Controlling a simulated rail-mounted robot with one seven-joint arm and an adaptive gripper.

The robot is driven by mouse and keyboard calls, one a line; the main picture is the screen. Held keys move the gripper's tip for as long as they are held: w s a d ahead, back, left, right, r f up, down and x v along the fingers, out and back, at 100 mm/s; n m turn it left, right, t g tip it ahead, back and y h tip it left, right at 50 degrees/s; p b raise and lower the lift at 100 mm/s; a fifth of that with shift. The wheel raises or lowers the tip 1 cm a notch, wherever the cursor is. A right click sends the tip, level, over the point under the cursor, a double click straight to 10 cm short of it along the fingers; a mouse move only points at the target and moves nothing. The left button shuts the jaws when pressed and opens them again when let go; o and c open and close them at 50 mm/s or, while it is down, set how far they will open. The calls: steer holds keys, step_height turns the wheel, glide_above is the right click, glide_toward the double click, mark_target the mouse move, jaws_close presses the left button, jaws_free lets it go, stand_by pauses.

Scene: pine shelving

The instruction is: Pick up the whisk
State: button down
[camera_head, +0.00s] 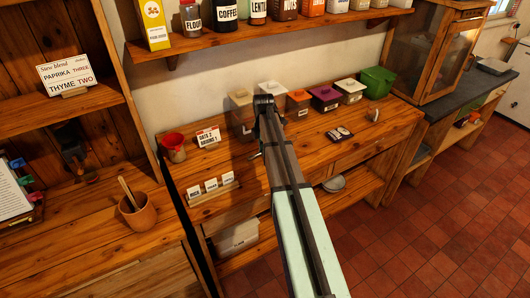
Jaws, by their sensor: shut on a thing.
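My arm reaches up from the bottom of the picture over the pine counter (290,166), and my gripper (262,102) is at its far end, in front of the row of lidded boxes. The gripper is small and dark here and seen from behind. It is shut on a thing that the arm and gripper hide. I cannot make out a whisk anywhere in this view. A brown pot (139,214) with a wooden handle sticking out stands on the lower left surface.
Lidded boxes, including an orange one (299,103) and a purple one (325,98), line the counter's back. A green bin (376,82) stands at their right. A red funnel-topped jar (174,146) and a sign (208,137) stand left. A jar shelf (220,36) hangs above.

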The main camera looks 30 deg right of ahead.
step_height(320, 180, up, 19)
steer(key=b, duration=0.4)
steer(key=shift+f, duration=0.15)
stand_by(0.6)
